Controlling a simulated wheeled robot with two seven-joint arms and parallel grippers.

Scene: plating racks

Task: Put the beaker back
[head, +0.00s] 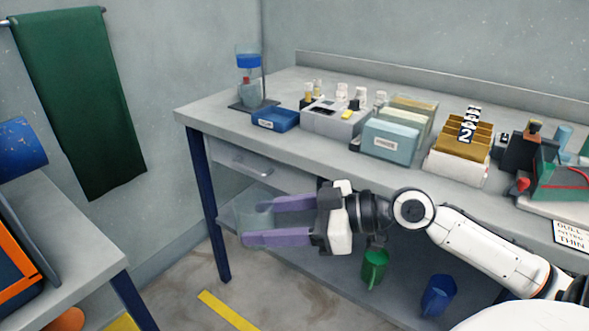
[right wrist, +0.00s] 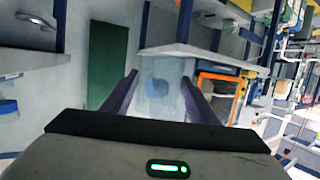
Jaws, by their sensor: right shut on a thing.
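A clear, see-through beaker (head: 246,212) is between the purple fingers of my right gripper (head: 258,221), in front of the bench and below its top. My right gripper is shut on it. In the right wrist view the beaker (right wrist: 160,98) shows between the two fingers, with a blue shape seen through or behind it. Its contents, if any, cannot be told. My left gripper is not in view.
The bench top (head: 205,112) carries a stand with a blue-banded vessel (head: 247,62), a blue box (head: 275,119), a grey block (head: 335,122) and file boxes (head: 390,140). A green jug (head: 374,268) and blue jug (head: 439,296) stand below. A side table (head: 75,265) is at left.

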